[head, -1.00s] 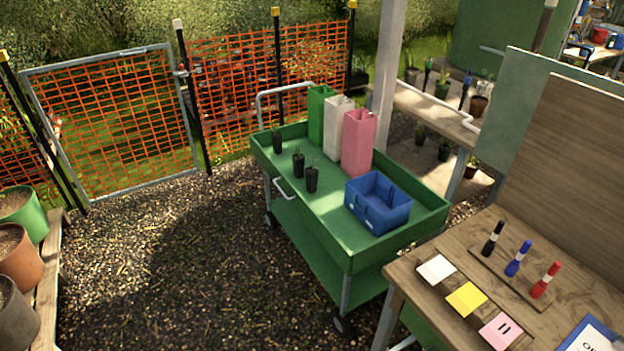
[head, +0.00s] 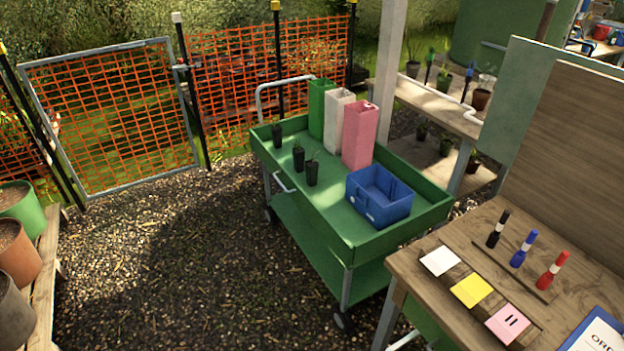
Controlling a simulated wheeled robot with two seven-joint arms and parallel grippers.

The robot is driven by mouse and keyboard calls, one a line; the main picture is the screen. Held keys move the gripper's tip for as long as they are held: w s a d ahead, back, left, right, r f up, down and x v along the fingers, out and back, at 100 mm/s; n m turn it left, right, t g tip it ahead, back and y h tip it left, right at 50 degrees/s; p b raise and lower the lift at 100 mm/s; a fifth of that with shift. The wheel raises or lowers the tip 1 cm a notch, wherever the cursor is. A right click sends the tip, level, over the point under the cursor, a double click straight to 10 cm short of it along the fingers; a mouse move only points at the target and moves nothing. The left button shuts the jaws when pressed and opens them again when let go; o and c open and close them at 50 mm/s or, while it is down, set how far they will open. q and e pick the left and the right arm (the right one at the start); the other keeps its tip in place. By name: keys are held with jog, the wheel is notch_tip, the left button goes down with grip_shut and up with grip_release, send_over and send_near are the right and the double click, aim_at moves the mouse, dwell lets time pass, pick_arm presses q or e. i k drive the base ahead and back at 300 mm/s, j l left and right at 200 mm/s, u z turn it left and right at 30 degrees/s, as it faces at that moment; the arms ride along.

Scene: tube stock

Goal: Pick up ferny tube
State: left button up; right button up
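Three small black plant tubes stand upright in a row on the green trolley (head: 335,215). The far-left tube (head: 277,136), the middle tube (head: 298,158) and the near-right tube (head: 312,173) each show only tiny, faint sprigs at the top. I cannot tell from here which one is ferny. Neither of my grippers is in the head view.
The trolley also holds green (head: 322,108), white (head: 338,122) and pink (head: 359,135) tall boxes and a blue crate (head: 380,196). A wooden bench (head: 440,290) with markers and coloured cards stands at the right. Gravel (head: 170,260) is clear left of the trolley.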

aim_at(311, 166)
jog(key=i+j+z, duration=0.1)
jog(key=z, duration=0.35)
jog(key=i+j+z, duration=0.2)
jog(key=z, duration=0.2)
jog(key=i+j+z, duration=0.15)
jog(key=j, duration=0.2)
jog(key=i+j+z, duration=0.15)
jog(key=j, duration=0.25)
jog(key=i+j+z, duration=0.2)
jog(key=j, duration=0.2)
jog(key=i+j, duration=0.1)
jog(key=j, duration=0.2)
jog(key=i+j, duration=0.15)
jog(key=j, duration=0.15)
jog(key=i+j, duration=0.1)
jog(key=j, duration=0.25)
jog(key=i+j, duration=0.1)
jog(key=j, duration=0.2)
